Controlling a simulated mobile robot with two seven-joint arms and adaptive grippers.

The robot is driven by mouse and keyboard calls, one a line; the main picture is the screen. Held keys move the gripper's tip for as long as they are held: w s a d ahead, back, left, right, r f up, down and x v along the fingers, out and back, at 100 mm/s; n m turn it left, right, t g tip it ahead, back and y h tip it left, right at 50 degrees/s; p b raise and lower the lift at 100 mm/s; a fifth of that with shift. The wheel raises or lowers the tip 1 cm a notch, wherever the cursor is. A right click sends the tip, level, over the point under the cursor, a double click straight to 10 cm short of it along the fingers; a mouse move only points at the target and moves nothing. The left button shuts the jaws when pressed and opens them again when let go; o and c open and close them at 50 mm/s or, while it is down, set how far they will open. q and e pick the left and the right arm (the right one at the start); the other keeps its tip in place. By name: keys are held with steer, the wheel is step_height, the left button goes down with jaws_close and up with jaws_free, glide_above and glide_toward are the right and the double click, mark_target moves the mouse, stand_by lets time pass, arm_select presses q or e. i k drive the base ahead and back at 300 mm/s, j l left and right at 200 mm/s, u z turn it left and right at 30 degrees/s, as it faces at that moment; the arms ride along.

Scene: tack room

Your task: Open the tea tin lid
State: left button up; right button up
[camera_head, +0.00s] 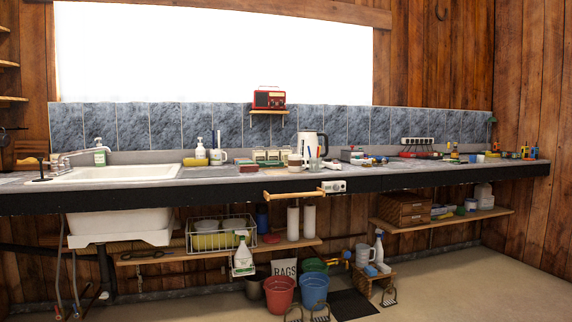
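Several small pale containers with darker tops (271,155) stand in a row on the long counter, left of the white kettle (310,145). They are too small to tell whether one is the tea tin, or whether any lid is open. A pale round canister (295,160) stands just to their right, also too small to identify. Neither of my grippers shows in the head view.
The long grey counter (210,183) has a white sink (125,173) at left and clutter at right. A wooden handle (293,194) sticks out from its front edge. Buckets, including a red one (279,293), stand below; floor at right is clear.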

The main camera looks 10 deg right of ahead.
mark_target(266, 163)
steer(key=i+l+z, duration=0.2)
steer(key=i+l, duration=0.7)
steer(key=i, duration=0.05)
